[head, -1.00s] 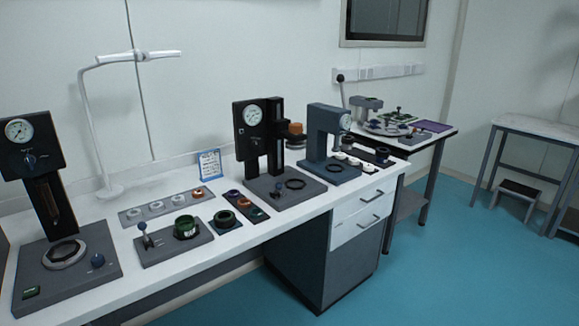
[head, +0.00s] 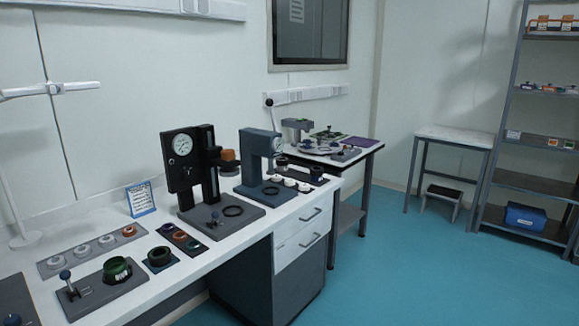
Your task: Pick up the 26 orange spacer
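An orange-brown ring (head: 129,231) lies at the right end of a grey strip tray (head: 52,266), beside several white rings. A dark strip tray (head: 203,250) next to it holds small round parts, including an orange-red one (head: 168,227). A brownish-orange round part (head: 228,155) sits on the arm of the black gauge stand (head: 182,175). No number is readable, so I cannot tell which is the 26 orange spacer. Neither of my grippers is in view.
A green ring (head: 117,269) sits on a grey lever fixture (head: 88,297) at the bench front. A blue-grey press (head: 256,165) stands beyond the gauge stand. A side table (head: 357,147), a white-topped table (head: 455,136) and a shelf rack (head: 535,185) stand farther right. The teal floor is open in front.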

